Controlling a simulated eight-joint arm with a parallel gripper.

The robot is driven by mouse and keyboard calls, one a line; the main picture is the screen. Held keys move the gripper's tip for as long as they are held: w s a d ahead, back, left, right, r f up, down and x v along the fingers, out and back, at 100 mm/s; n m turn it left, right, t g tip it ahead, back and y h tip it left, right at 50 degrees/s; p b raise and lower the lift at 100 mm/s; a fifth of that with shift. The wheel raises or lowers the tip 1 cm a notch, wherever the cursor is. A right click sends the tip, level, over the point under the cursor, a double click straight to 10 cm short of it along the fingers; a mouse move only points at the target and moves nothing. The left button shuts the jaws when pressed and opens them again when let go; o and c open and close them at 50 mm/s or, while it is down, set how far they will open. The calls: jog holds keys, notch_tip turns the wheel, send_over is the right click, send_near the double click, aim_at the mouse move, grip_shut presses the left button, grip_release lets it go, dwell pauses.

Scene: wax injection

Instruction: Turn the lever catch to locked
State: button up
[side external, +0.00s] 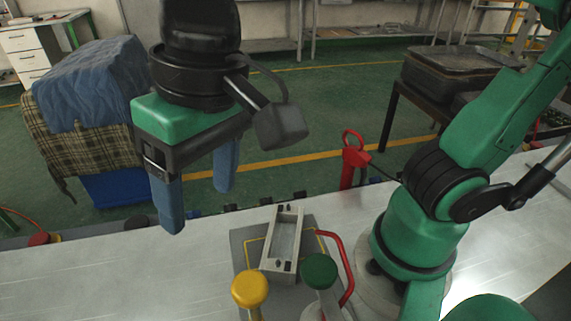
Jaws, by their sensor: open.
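My gripper (199,208) is open, with its two blue fingers pointing down and apart. It hangs at left of centre, with nothing between the fingers. It appears raised above the bench, left of the fixture. A grey rectangular box-like fixture (284,243) sits on a grey plate at the bench's front middle. A bent red handle (345,259) stands along its right side. I cannot tell for sure whether this handle is the lever catch, nor whether it is locked. A yellow round knob (250,288) and a dark green round knob (319,270) stand in front of the fixture.
The pale bench (130,275) is mostly clear at left. A red upright device (354,163) with a loop top stands behind the fixture. A blue bin (115,186), draped with cloth, stands on the floor at left. Dark cases (450,68) rest on a table at right.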

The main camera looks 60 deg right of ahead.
aim_at(249, 285)
jog(key=shift+g+h, duration=0.8)
jog(key=s+a+r, duration=0.1)
jog(key=s, duration=0.1)
jog(key=s+a+r, duration=0.1)
jog(key=s, duration=0.1)
jog(key=s+a+r, duration=0.1)
jog(key=s+r, duration=0.1)
jog(key=s, duration=0.1)
jog(key=shift+a, duration=0.3)
jog(key=shift+f, duration=2.8)
grip_shut()
